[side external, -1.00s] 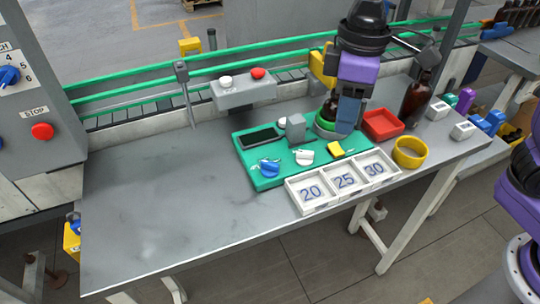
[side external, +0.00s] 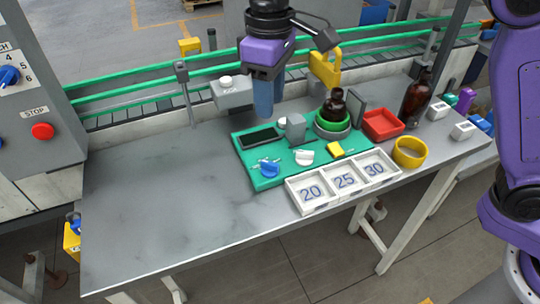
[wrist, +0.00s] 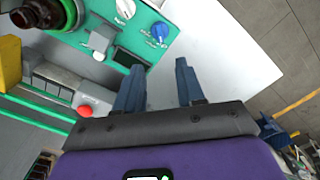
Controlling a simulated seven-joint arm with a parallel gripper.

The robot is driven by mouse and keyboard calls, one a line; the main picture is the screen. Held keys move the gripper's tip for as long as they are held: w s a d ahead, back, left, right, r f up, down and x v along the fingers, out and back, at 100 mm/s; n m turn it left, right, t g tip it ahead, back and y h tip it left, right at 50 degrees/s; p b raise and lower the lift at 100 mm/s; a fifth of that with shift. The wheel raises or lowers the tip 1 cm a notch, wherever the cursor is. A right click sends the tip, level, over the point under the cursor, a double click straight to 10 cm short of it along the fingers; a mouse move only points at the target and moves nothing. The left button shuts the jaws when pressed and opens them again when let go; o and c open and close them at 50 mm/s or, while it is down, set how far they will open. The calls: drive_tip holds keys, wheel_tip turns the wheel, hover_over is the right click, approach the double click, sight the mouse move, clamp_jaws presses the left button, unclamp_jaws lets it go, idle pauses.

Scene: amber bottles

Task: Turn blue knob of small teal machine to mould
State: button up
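The small teal machine (side external: 243,150) lies flat on the metal table, with a dark screen, a blue knob (side external: 269,170) and a white knob (side external: 304,157). The blue knob also shows in the wrist view (wrist: 159,32), with small white marks around it that are too small to read. My gripper (side external: 263,112) points down above the back left of the machine, apart from the knob. In the wrist view its two blue fingers (wrist: 160,72) stand apart with nothing between them. The blue knob lies beyond the fingertips there.
An amber bottle (side external: 333,108) stands in a green ring holder on the machine's right. A grey button box (side external: 232,95) is behind my gripper; its red button (wrist: 85,111) shows in the wrist view. Numbered white trays (side external: 312,208) stand in front. The table's left half is clear.

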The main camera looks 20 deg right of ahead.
sight(270, 163)
wheel_tip(270, 163, down, 15)
idle(0.5)
clamp_jaws()
